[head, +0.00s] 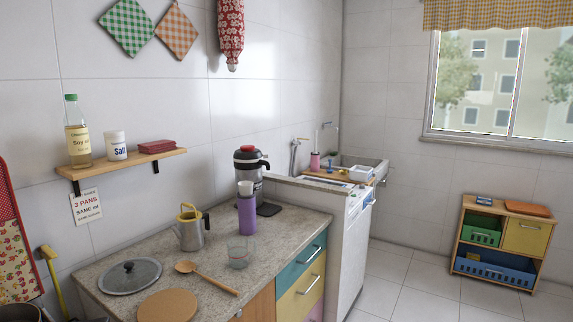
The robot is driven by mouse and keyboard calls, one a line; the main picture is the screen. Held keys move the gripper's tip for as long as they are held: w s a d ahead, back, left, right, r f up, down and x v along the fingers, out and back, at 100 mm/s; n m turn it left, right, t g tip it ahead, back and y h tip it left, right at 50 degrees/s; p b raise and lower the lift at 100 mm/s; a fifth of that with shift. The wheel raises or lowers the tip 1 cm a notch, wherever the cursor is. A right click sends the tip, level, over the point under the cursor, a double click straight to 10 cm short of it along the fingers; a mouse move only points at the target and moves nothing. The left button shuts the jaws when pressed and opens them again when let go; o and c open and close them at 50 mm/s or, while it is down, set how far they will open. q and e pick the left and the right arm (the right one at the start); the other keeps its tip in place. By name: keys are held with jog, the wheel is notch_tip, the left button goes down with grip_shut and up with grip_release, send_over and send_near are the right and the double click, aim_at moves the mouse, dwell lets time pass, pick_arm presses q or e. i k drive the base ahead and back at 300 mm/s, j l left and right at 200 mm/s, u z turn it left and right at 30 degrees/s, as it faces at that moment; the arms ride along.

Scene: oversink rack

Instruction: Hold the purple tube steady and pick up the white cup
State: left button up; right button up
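The purple tube (247,218) stands upright on the stone countertop, in front of the coffee maker. A small white cup (245,188) shows right at the top of the tube; I cannot tell whether it rests on the rim or sits partly inside. Neither of my grippers is in the head view, and nothing is seen touching the tube or the cup.
Close by stand a coffee maker (250,165), a metal pitcher (192,232) with a yellow handle and a clear glass (238,254). A wooden spoon (208,278), a pan lid (130,276) and a round board (168,305) lie nearer. A wall shelf (120,165) overhangs the left.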

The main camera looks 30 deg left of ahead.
aim_at(245, 187)
jog(key=i+l+u, duration=0.1)
jog(key=i+u, duration=0.35)
jog(key=i+l+u, duration=0.25)
jog(key=i+u, duration=0.2)
jog(key=i+l+u, duration=0.7)
jog(key=l+u, duration=0.15)
